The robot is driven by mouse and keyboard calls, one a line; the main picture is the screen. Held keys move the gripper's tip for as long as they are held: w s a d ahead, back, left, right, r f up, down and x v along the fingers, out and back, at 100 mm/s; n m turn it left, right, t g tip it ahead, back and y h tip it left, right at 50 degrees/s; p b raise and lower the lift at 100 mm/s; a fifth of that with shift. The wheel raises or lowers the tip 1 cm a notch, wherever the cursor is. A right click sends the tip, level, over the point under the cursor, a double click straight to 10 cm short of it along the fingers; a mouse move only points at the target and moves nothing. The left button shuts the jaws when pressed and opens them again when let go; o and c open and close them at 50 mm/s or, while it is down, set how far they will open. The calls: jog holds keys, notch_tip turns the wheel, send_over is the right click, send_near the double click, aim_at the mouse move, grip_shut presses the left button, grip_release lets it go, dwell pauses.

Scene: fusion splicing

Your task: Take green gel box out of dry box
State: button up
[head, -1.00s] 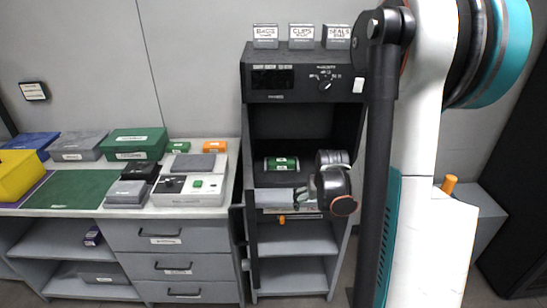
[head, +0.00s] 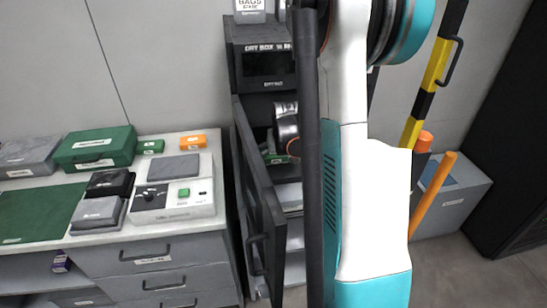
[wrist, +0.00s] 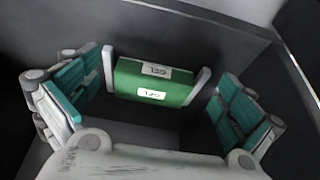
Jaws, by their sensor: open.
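The green gel box (wrist: 145,92), with white labels, lies inside the dark dry box (head: 263,66). In the head view a small part of the gel box (head: 277,158) shows beside my arm; the rest is hidden. My gripper (wrist: 152,78) is open, with one pale fingertip beside each end of the gel box. I cannot tell whether either fingertip touches it. The dry box door (head: 262,205) stands open toward me, left of my arm. My arm covers the right part of the dry box.
The counter (head: 60,180) at left holds a white device (head: 175,204), grey and black boxes, a green case (head: 95,148) and an orange box (head: 185,141). A grey bin (head: 452,197) with orange-handled items stands at right. Dark walls surround my gripper in the wrist view.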

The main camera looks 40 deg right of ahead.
aim_at(275, 153)
jog(key=shift+w+d+b, duration=0.15)
jog(key=shift+w+d, duration=0.3)
jog(key=shift+w, duration=0.25)
jog(key=shift+w+d+b, duration=0.15)
jog(key=shift+w+d, duration=0.25)
jog(key=shift+w, duration=0.25)
jog(key=shift+w+d+f+b, duration=0.1)
jog(key=shift+w+d+b, duration=0.1)
jog(key=shift+w+d, duration=0.3)
jog(key=shift+w+d+b, duration=0.15)
jog(key=shift+w+d, duration=0.05)
jog(key=shift+w, duration=0.45)
jog(key=x, duration=0.2)
jog(key=shift+f+b, duration=0.35)
jog(key=shift+f, duration=0.05)
jog(key=c, duration=0.9)
